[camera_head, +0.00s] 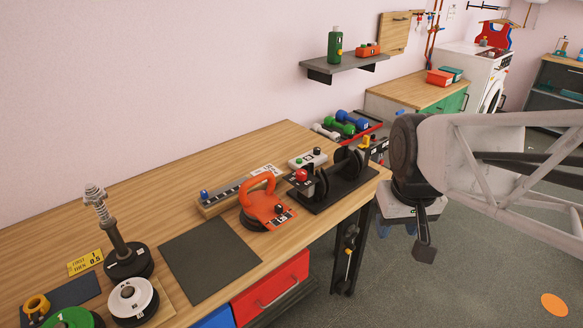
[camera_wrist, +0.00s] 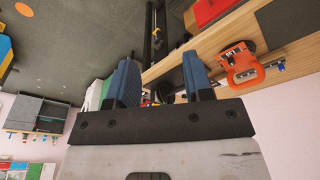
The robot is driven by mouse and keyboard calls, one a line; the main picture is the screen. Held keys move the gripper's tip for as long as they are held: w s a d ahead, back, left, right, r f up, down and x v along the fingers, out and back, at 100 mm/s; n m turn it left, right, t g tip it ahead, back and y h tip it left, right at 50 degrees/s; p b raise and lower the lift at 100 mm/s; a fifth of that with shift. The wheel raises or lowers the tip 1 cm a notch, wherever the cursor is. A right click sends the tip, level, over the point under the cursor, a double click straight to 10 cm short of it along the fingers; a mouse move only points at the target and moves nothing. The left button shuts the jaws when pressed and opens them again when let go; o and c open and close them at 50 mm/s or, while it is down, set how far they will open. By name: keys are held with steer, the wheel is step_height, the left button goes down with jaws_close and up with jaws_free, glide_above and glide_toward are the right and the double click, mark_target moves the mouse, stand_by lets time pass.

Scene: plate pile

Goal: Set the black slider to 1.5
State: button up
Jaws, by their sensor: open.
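My gripper (camera_head: 418,238) hangs off the right end of the workbench, over the floor and clear of everything on the bench. In the wrist view its two blue fingers (camera_wrist: 160,78) are apart with nothing between them. An orange handled device (camera_head: 258,203) stands on the bench, with a small black knob (camera_head: 279,209) beside a white label on its front plate. It also shows in the wrist view (camera_wrist: 240,64). Behind it lies a long scale bar (camera_head: 232,190) with a blue knob (camera_head: 204,194) at its left end. I cannot tell which black part is the slider, nor read its setting.
A black stand (camera_head: 338,190) with upright discs and a red knob is at the bench's right end. A white box (camera_head: 307,159) is behind it. A dark mat (camera_head: 210,259) lies mid-bench. A tall spring post (camera_head: 118,245) and a white weight disc (camera_head: 132,301) stand left.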

steer(key=w+a+f+n, duration=0.1)
steer(key=w+a+n, duration=0.1)
steer(key=w+a, duration=0.5)
steer(key=n+g, duration=0.2)
steer(key=n, duration=0.3)
glide_above(281, 207)
step_height(281, 207, down, 12)
steer(key=shift+r, duration=0.2)
steer(key=shift+f, duration=0.15)
steer(key=shift+f, duration=3.8)
jaws_close()
